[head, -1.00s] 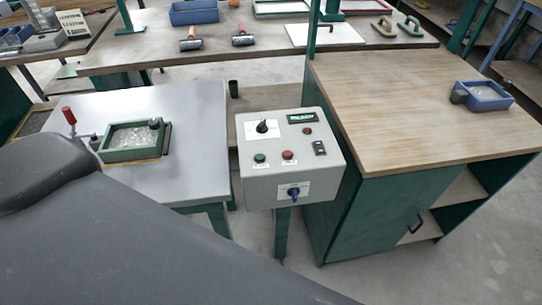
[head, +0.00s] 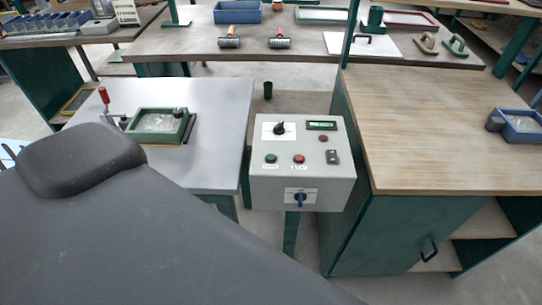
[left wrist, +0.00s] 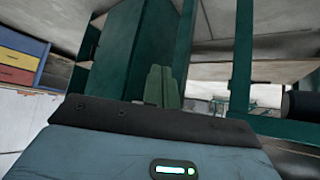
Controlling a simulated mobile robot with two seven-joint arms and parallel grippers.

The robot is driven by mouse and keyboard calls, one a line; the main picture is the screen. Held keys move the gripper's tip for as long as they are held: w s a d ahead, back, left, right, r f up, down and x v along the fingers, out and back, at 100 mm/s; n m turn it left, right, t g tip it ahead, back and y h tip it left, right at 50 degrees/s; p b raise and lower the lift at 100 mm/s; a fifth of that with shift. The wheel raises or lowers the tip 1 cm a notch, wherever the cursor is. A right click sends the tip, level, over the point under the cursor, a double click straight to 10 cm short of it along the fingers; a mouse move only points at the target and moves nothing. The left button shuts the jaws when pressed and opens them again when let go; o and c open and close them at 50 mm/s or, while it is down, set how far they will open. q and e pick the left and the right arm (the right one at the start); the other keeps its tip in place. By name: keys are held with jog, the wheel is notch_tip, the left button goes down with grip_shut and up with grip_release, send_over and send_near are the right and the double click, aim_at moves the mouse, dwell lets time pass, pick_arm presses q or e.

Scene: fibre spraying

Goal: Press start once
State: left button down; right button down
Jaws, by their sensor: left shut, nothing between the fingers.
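The grey control box (head: 325,190) stands on a green post in the middle of the head view. Its sloped top has a green button (head: 271,159) at the left and a red button (head: 299,159) beside it, each with a label too small to read. A black dial (head: 280,128), a small lit display (head: 321,125) and a black switch (head: 332,157) are also on top. My right gripper is out of view.
A grey metal table (head: 215,100) with a green-framed tray (head: 157,121) and a red-handled clamp (head: 104,97) is left of the box. A wooden-topped cabinet (head: 430,130) stands close on its right.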

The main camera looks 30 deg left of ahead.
pick_arm(q)
notch_tip(320, 180, up, 34)
jog(key=m+h, duration=0.2)
jog(key=m, duration=1)
send_over(270, 159)
jog(key=shift+s+a+f, duration=0.1)
jog(key=shift+s+a, duration=0.05)
jog(key=shift+a, duration=0.25)
jog(key=shift+f+b, duration=0.1)
jog(key=shift+b, duration=0.2)
